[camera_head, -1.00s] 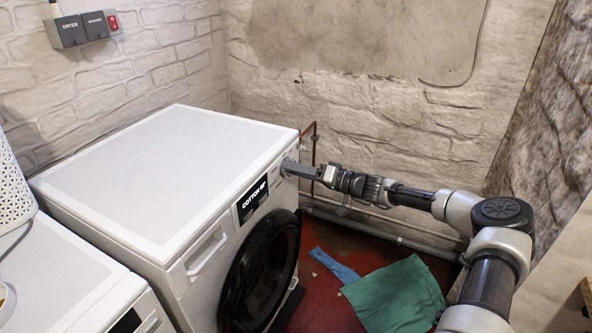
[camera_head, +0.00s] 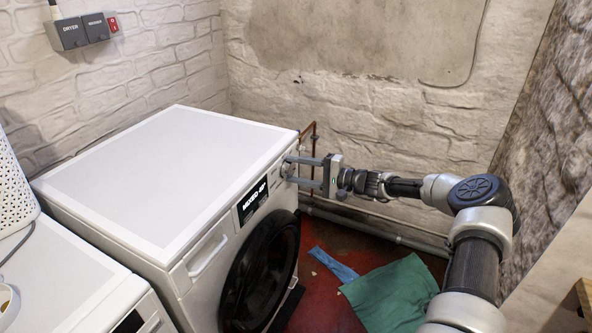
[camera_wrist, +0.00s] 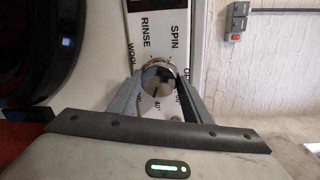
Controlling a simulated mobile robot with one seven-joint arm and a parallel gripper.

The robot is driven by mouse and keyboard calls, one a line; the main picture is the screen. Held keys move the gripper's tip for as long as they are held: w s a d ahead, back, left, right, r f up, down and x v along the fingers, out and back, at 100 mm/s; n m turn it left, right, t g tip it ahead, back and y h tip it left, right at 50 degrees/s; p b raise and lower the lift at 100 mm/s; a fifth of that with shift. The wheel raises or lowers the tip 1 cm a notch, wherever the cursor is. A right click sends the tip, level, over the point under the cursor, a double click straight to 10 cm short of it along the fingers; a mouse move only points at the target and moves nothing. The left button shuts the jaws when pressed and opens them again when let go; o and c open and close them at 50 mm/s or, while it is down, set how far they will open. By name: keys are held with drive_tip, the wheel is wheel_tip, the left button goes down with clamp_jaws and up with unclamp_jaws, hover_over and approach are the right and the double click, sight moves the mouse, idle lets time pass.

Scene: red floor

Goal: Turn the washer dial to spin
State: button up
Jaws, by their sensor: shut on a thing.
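The washer (camera_head: 160,190) stands with its control panel facing right. Its round silver dial (camera_wrist: 158,76) shows in the wrist view, between the two fingers of my gripper (camera_wrist: 160,84). The fingers are shut on the dial's sides. A dark mark on the dial's face points down, near a "40°" label. The "SPIN" label (camera_wrist: 175,36) is above and right of the dial, "RINSE" (camera_wrist: 146,32) above and left. In the head view my gripper (camera_head: 290,171) reaches the panel from the right, its fingers one above the other. The display (camera_head: 252,200) seems to read "MIXED 40°".
A dark round door (camera_head: 262,272) is below the panel. A second white machine (camera_head: 60,285) stands at the near left. A green cloth (camera_head: 392,292) and a blue cloth (camera_head: 333,264) lie on the red floor. Pipes run along the back wall. Wall switches (camera_head: 85,32) are at upper left.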

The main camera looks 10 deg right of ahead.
drive_tip(key=m, duration=0.4)
drive_tip(key=shift+y, duration=0.3)
drive_tip(key=m, duration=0.5)
drive_tip(key=shift+w+g, duration=0.1)
drive_tip(key=shift+g, duration=0.2)
drive_tip(key=m+y, duration=0.1)
drive_tip(key=m, duration=0.8)
drive_tip(key=shift+f+m, duration=0.1)
drive_tip(key=shift+m, duration=0.2)
drive_tip(key=m+t, duration=0.1)
drive_tip(key=m, duration=0.3)
drive_tip(key=shift+m, duration=0.4)
drive_tip(key=m+p, duration=0.1)
drive_tip(key=m, duration=0.3)
drive_tip(key=shift+m+t, duration=0.3)
drive_tip(key=shift+m, duration=0.1)
drive_tip(key=m+p, duration=0.1)
drive_tip(key=m, duration=0.4)
drive_tip(key=shift+t, duration=0.3)
drive_tip(key=m+p, duration=0.1)
drive_tip(key=m, duration=0.4)
drive_tip(key=shift+a+f+t+h, duration=0.1)
drive_tip(key=shift+t+h, duration=0.3)
drive_tip(key=shift+m, duration=0.4)
